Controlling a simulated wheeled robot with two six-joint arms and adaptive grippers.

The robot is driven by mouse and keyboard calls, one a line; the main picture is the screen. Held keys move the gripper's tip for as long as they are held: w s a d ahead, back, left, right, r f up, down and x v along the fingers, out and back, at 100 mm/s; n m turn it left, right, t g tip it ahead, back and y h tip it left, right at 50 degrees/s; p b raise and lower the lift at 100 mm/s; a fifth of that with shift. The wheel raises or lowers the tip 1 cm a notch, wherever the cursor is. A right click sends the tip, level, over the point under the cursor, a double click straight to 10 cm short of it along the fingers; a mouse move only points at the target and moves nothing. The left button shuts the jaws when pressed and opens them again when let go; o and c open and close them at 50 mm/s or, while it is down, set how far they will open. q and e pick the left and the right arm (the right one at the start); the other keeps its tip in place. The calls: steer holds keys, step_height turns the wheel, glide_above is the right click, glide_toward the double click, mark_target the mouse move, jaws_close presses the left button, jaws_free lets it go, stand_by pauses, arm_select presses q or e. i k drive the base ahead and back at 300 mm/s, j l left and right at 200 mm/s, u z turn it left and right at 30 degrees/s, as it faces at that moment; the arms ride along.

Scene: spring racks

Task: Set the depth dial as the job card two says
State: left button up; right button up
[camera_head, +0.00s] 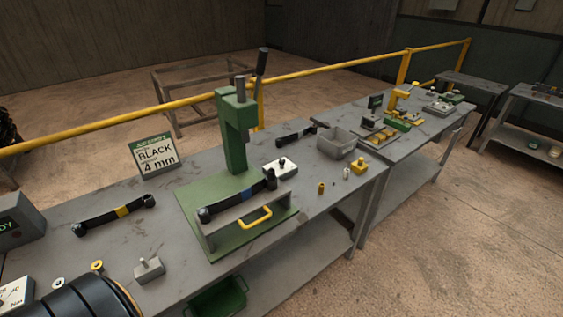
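The job card (155,157) stands tilted at the back of the near bench; it reads "BLACK" and "4 mm", and its small green header is too blurred to read surely. A green press (233,135) with a dark lever stands on a green base to the right of the card. A white box with a dark knob (280,168) sits just right of the press column; it may be the depth dial, but no scale on it is legible. Neither of my grippers is in view.
A partly cut-off panel (15,296) is at lower left. A yellow rail runs behind.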

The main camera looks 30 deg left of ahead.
mark_target(282, 161)
steer(key=i+l, duration=0.2)
steer(key=i, duration=0.25)
steer(key=i+l, duration=0.15)
steer(key=i, duration=0.3)
steer(key=u, duration=0.45)
steer(key=i+l+u, duration=0.1)
steer(key=u, duration=0.85)
steer(key=l+u, duration=0.15)
steer(key=u, duration=0.35)
steer(key=i, duration=0.05)
